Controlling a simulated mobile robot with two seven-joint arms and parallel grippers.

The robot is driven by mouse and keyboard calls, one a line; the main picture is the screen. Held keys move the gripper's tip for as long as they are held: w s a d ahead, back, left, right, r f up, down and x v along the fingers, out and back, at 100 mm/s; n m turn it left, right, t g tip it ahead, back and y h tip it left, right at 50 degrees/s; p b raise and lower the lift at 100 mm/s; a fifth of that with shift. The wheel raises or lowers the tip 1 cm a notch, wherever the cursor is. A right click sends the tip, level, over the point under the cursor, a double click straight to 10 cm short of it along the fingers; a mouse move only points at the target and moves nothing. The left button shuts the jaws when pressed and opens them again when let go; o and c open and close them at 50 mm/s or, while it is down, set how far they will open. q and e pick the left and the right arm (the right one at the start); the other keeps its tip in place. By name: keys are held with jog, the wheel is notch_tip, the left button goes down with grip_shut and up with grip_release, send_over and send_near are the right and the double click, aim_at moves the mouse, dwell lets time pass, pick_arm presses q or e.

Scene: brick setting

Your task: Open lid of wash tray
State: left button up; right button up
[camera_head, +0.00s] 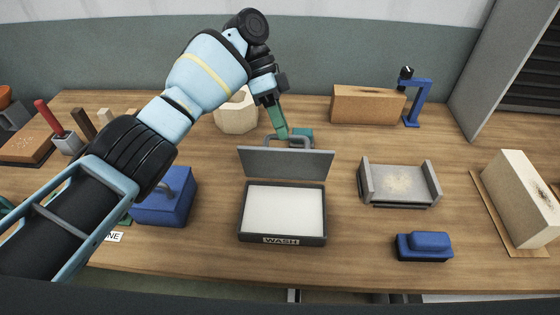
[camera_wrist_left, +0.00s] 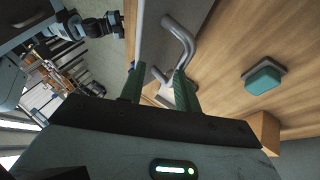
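The wash tray (camera_head: 282,241) is a dark rectangular box with a white interior and a WASH label at its front. Its grey lid (camera_head: 286,163) stands raised along the back edge, tilted up so that the white inside shows. A grey bent handle (camera_head: 300,140) sits at the lid's top edge; it also shows in the left wrist view (camera_wrist_left: 181,38). My left gripper (camera_head: 283,136) reaches down from behind to the handle. In the left wrist view its two green fingers (camera_wrist_left: 158,90) are apart, with part of the handle near and between them. Contact is unclear.
A blue box (camera_head: 166,202) stands left of the tray. A grey open holder (camera_head: 397,185) and a blue block (camera_head: 424,246) are at the right. A teal block (camera_head: 303,134) lies behind the lid. A pale round pot (camera_head: 236,115) stands behind left. Wood is clear between them.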

pick_arm(q)
jog(key=s, duration=0.3)
jog(key=shift+d+f, duration=0.1)
jog(key=shift+f, duration=0.2)
jog(key=s+r, duration=0.1)
jog(key=s, duration=0.7)
jog(key=shift+d, duration=0.2)
jog(key=shift+r, duration=0.1)
